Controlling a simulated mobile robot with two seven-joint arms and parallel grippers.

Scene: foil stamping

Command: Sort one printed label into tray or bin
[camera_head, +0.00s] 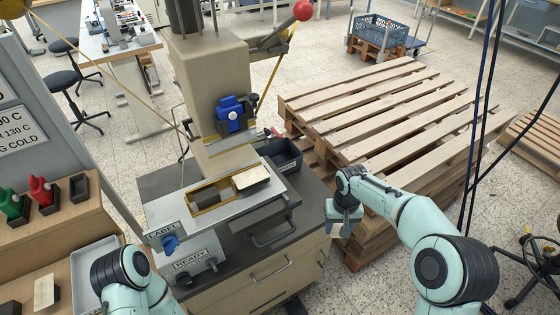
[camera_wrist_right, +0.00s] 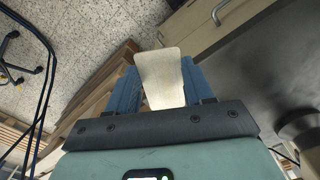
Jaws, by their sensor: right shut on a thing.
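My right gripper (camera_head: 345,222) hangs in the air to the right of the press cabinet, by the pallets. In the right wrist view its blue fingers are shut on a pale, flat label (camera_wrist_right: 162,76), which sticks out past the fingertips. Whatever is printed on it cannot be read. Another cream piece (camera_head: 252,178) lies on the press bed. A dark bin (camera_head: 289,164) stands behind the press bed. A grey tray (camera_head: 83,263) lies at the lower left, partly hidden by my left arm. My left gripper is not visible.
The stamping press (camera_head: 215,85) stands on a drawer cabinet (camera_head: 265,275). Wooden pallets (camera_head: 380,115) are stacked to its right. Dark cables hang at the right.

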